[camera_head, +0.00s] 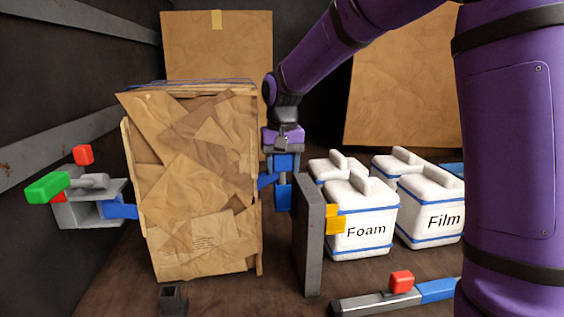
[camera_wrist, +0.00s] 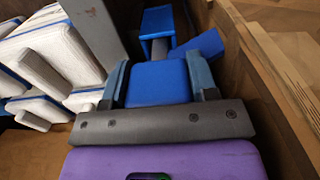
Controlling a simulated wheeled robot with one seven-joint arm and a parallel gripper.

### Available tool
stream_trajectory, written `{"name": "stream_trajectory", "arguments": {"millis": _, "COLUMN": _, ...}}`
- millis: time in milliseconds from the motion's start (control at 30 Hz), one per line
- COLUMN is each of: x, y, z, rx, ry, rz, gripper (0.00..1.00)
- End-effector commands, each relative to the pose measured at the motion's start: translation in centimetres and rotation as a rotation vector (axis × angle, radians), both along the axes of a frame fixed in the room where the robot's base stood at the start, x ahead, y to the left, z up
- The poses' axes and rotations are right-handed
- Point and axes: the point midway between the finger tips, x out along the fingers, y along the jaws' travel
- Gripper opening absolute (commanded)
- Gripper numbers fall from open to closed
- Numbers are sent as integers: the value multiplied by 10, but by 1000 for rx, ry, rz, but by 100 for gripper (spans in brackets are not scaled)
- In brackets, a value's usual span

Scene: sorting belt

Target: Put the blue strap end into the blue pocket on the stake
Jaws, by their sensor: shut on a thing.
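My gripper (camera_head: 284,150) points down between the wrapped box and the grey stake (camera_head: 310,240). It is shut on the blue strap end (camera_head: 284,164). In the wrist view the strap end (camera_wrist: 157,84) is a flat blue block between the two fingers of my gripper (camera_wrist: 160,78). The blue pocket (camera_head: 283,198) is on the stake's left side, just below the strap end. In the wrist view the pocket (camera_wrist: 160,20) lies beyond the strap end, with a gap visible between them. A blue strap piece (camera_wrist: 198,45) slants towards the box; its join to the strap end is hidden.
The brown wrapped box (camera_head: 195,180) stands close on the left. A yellow pocket (camera_head: 335,219) is on the stake's right side. White Foam (camera_head: 361,215) and Film (camera_head: 430,205) packs stand right. A ratchet with a green handle (camera_head: 47,187) is at the far left.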

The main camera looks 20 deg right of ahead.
Motion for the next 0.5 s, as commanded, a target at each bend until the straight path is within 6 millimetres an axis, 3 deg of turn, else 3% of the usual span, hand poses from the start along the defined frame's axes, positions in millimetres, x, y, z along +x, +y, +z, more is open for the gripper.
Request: {"name": "stream_trajectory", "arguments": {"millis": 500, "x": 0, "y": 0, "z": -18, "rx": 0, "ry": 1, "rz": 0, "gripper": 23}}
